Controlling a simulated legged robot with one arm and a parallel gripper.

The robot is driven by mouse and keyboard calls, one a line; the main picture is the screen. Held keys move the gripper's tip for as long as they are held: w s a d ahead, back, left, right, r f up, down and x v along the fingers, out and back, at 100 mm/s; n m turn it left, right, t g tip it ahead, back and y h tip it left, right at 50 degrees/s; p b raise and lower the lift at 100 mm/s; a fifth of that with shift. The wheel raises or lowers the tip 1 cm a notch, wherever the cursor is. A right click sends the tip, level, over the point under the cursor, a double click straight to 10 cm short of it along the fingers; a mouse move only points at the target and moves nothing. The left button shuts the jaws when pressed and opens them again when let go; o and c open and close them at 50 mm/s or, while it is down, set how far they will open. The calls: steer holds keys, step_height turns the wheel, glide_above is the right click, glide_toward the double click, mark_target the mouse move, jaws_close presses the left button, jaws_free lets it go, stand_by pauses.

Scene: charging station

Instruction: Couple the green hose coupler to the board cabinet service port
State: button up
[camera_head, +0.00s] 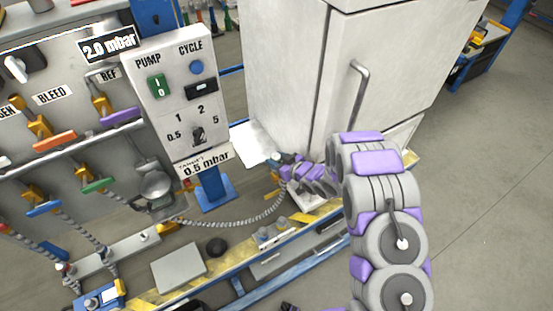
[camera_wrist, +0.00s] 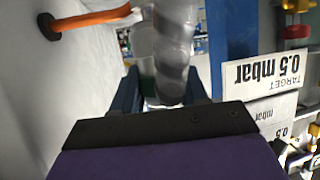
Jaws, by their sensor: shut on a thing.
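My gripper (camera_head: 284,166) is low in front of the white cabinet (camera_head: 285,80) in the head view, beside its lower front. In the wrist view my gripper (camera_wrist: 165,95) has its blue fingers on either side of a grey, ribbed hose end (camera_wrist: 173,50) and is shut on it. A small green patch (camera_wrist: 147,66) shows beside the hose, probably part of the coupler, mostly hidden. In the head view a grey hose (camera_head: 245,222) runs from the gripper left towards the valve board (camera_head: 60,110). I cannot make out a service port for certain.
An orange bar ends at a black round fitting (camera_wrist: 48,27) on a pale surface. The control box (camera_head: 185,95) stands left of the gripper on a blue post (camera_head: 214,188). A yellow-striped bench edge (camera_head: 300,222) lies below. Open floor (camera_head: 490,200) is at right.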

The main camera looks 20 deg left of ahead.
steer(key=shift+f, duration=0.55)
steer(key=o, duration=1.3)
steer(key=shift+c, duration=0.2)
steer(key=p+v, duration=0.1)
steer(key=v, duration=1.6)
steer(key=shift+p, duration=0.4)
steer(key=shift+s+d+f, duration=0.1)
steer(key=shift+d+f, duration=0.05)
